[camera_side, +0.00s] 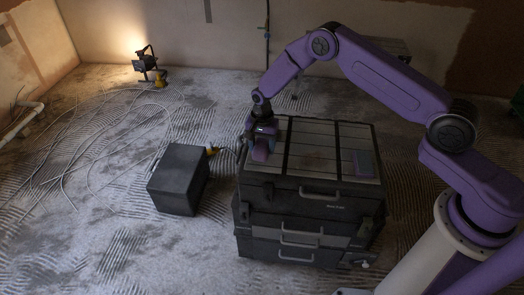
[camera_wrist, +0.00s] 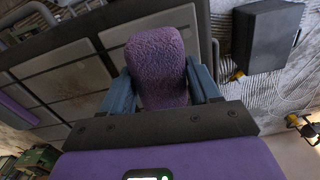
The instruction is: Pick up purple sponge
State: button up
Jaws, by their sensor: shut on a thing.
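The purple sponge (camera_wrist: 155,62) fills the middle of the wrist view, rounded and rough-textured, between the two blue-grey fingers of my gripper (camera_wrist: 160,84). My gripper is shut on it, with a finger against each side. In the side view my gripper (camera_side: 260,153) points down over the left end of the stacked dark toolbox (camera_side: 305,190). The sponge is mostly hidden there by the gripper. I cannot tell whether the sponge touches the lid or is just above it.
A flat purple-grey block (camera_side: 363,163) lies at the right of the toolbox lid. A dark grey box (camera_side: 178,180) stands on the floor to the left. A lit work lamp (camera_side: 146,62) and loose cable (camera_side: 85,140) are further back. The lid's middle is clear.

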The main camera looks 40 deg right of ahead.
jog(key=s+d+r, duration=0.2)
jog(key=s+r, duration=0.8)
jog(key=s, duration=0.3)
jog(key=shift+s+d, duration=0.2)
jog(key=shift+s, duration=0.2)
jog(key=shift+o, duration=1.2)
jog(key=shift+c, duration=0.7)
jog(key=m, duration=0.9)
send_near(364, 160)
jog(key=shift+s+f, duration=0.1)
jog(key=shift+f, duration=2.45)
jog(key=shift+f, duration=0.55)
